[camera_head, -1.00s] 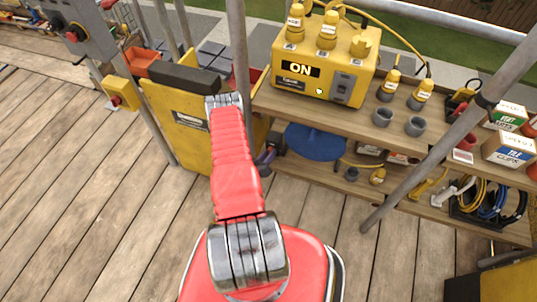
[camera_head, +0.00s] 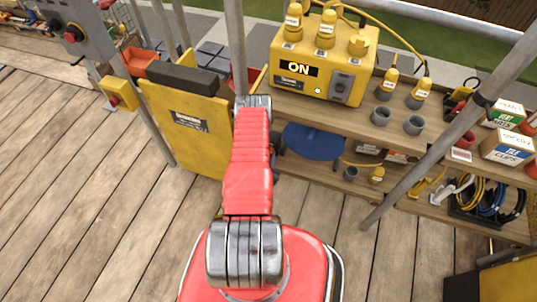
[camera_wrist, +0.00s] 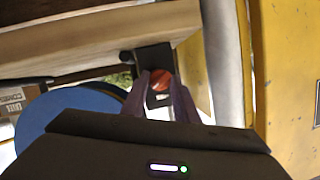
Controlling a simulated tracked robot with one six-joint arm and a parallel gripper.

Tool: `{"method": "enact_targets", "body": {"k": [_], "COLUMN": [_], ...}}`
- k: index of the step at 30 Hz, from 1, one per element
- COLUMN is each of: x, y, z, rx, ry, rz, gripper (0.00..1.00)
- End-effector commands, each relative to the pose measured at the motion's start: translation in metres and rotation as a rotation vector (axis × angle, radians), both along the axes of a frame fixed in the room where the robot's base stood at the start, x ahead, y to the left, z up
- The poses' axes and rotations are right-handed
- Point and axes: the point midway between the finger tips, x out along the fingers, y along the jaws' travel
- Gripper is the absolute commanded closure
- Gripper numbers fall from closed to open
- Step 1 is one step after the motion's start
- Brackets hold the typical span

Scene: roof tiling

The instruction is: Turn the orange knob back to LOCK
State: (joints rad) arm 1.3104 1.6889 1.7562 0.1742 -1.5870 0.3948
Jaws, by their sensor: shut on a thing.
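The orange knob (camera_wrist: 161,79) shows in the wrist view as a small orange-red round piece against a black bracket (camera_wrist: 154,58), below the wooden shelf and beside a grey pole. My gripper (camera_wrist: 160,97) has its two dark fingers around the knob, shut on it, and they hide part of it. No LOCK lettering or pointer is readable, so the knob's setting cannot be told. In the head view my red arm covers the knob and most of the gripper.
A yellow power box (camera_head: 325,62) reading ON stands on the shelf, with a small green light. A yellow panel (camera_head: 188,125) stands close left of the arm. A blue disc (camera_head: 313,141) lies below the shelf. A slanted pole (camera_head: 430,150) crosses at right.

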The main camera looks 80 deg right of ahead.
Motion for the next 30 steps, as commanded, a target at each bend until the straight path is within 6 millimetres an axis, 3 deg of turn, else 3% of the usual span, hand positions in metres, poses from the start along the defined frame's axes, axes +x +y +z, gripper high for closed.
{"method": "enact_targets", "body": {"k": [15,30], "x": [-0.0029,-0.0038], "y": [0.0037,0.0038], "z": [-0.006,-0.007], "rx": [-0.017,-0.028], "ry": [-0.306,-0.424], "rz": [-0.002,-0.003], "gripper": [0.95,0.95]}}
